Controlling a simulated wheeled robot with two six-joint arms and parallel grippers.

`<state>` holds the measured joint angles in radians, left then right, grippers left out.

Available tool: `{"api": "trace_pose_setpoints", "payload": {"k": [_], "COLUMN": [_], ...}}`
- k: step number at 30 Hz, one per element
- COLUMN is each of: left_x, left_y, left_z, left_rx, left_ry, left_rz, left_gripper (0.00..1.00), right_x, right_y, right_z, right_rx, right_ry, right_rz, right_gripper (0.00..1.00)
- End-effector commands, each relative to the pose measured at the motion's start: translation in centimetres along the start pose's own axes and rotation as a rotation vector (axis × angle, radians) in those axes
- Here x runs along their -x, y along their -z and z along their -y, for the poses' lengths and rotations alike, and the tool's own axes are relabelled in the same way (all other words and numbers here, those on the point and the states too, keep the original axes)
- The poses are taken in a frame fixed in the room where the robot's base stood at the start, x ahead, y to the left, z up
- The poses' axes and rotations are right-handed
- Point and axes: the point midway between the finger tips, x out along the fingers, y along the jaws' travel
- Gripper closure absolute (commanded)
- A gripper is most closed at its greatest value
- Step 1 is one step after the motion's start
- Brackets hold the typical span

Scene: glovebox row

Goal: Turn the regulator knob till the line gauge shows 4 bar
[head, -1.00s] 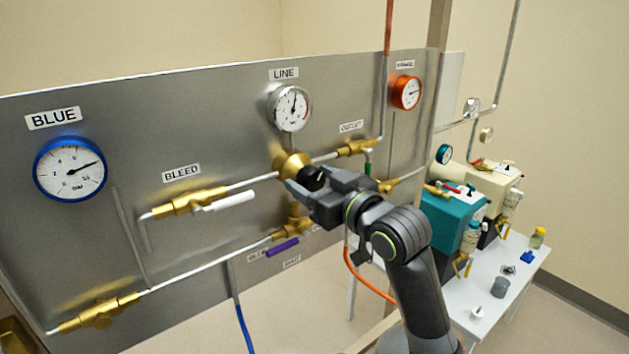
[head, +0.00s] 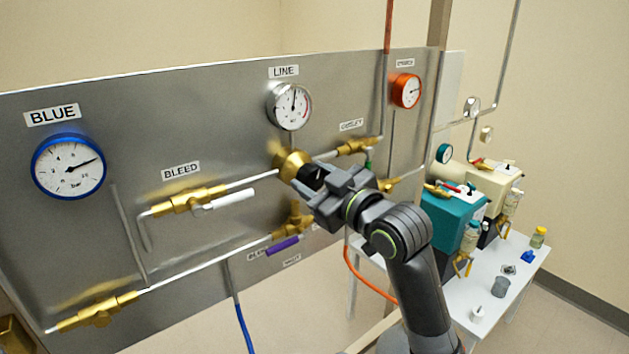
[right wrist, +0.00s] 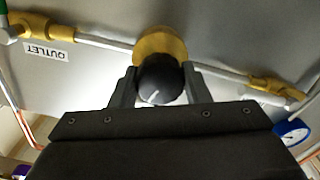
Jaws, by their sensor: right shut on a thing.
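The black regulator knob (right wrist: 160,82) sits on the round brass regulator body (head: 290,164) on the steel panel. My right gripper (head: 312,178) is shut on the knob, with one finger on each side of it in the right wrist view (right wrist: 158,88). A pale mark on the knob points down and left in that view. The line gauge (head: 290,106) is a white dial under the LINE label. Its needle points almost straight up; its numbers are too small to read. My left gripper is not in view.
A blue gauge (head: 69,167) and an orange gauge (head: 406,91) flank the line gauge. The bleed valve has a white lever (head: 230,200). A purple lever (head: 282,246) sits below the regulator. A white table (head: 510,290) with a teal device (head: 452,215) stands at right.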

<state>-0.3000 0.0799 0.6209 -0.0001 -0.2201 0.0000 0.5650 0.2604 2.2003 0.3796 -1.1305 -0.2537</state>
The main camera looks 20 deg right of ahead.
Motion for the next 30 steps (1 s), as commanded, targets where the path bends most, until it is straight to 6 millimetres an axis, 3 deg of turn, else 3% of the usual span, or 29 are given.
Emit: {"api": "trace_pose_setpoints", "payload": {"k": [15,30], "left_x": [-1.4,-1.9], "left_y": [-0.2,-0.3], "left_z": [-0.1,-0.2], "left_rx": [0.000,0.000], "left_ry": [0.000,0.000], "left_rz": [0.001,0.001], "left_gripper": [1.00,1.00], "right_x": [0.0,0.0], "right_y": [-0.1,-0.1], "right_z": [0.0,0.0], "right_rx": [0.427,0.586], "right_ry": [0.000,0.000], "right_rz": [0.000,0.001], "right_gripper": [0.80,0.80]}}
